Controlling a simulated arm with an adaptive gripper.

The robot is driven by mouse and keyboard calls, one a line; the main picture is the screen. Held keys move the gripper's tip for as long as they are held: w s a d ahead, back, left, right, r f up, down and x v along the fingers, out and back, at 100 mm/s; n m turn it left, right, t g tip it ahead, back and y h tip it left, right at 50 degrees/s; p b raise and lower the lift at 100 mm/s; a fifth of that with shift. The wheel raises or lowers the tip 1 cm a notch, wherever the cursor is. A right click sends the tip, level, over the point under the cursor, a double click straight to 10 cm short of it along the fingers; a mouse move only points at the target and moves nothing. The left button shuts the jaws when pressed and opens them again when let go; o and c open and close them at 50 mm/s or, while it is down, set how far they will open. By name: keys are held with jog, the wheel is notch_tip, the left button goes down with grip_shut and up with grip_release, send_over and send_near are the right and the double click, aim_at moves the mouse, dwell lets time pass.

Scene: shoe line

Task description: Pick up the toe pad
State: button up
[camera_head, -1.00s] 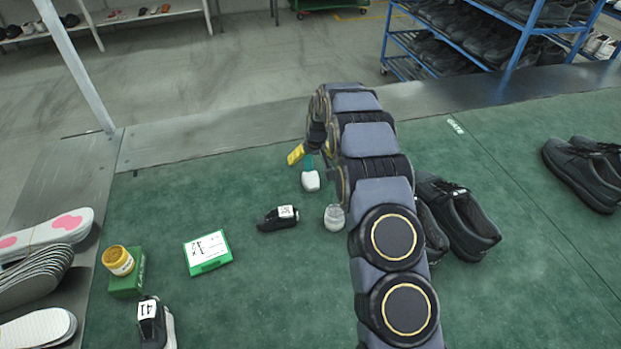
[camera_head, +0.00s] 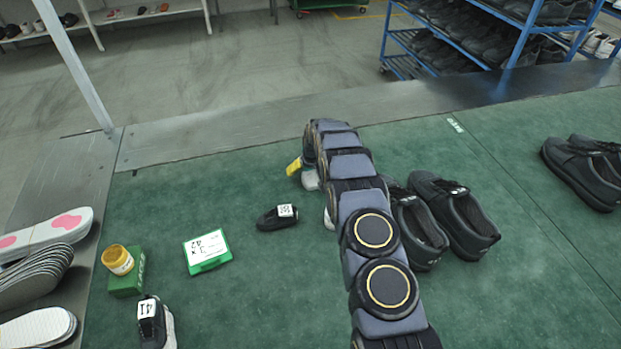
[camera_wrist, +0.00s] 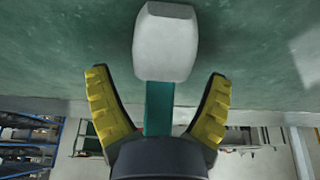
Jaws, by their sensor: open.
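The toe pad appears to be the white block with a teal stem. Its white head (camera_wrist: 166,42) fills the upper middle of the wrist view, and the teal stem runs back between my fingers. My gripper (camera_wrist: 160,75) is open, with one yellow ribbed finger on each side of the stem. Gaps show between both fingers and the stem. In the head view only one yellow fingertip (camera_head: 294,166) shows, close to the white part.
Black shoes (camera_head: 455,215) stand just right of my arm. A whitish object (camera_head: 328,218) is mostly hidden beside the arm. A small black labelled item (camera_head: 278,217), a green-white card box (camera_head: 208,251) and a yellow jar (camera_head: 118,260) lie left. Green mat between them is clear.

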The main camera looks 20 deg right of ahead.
grip_shut()
dwell(0.3)
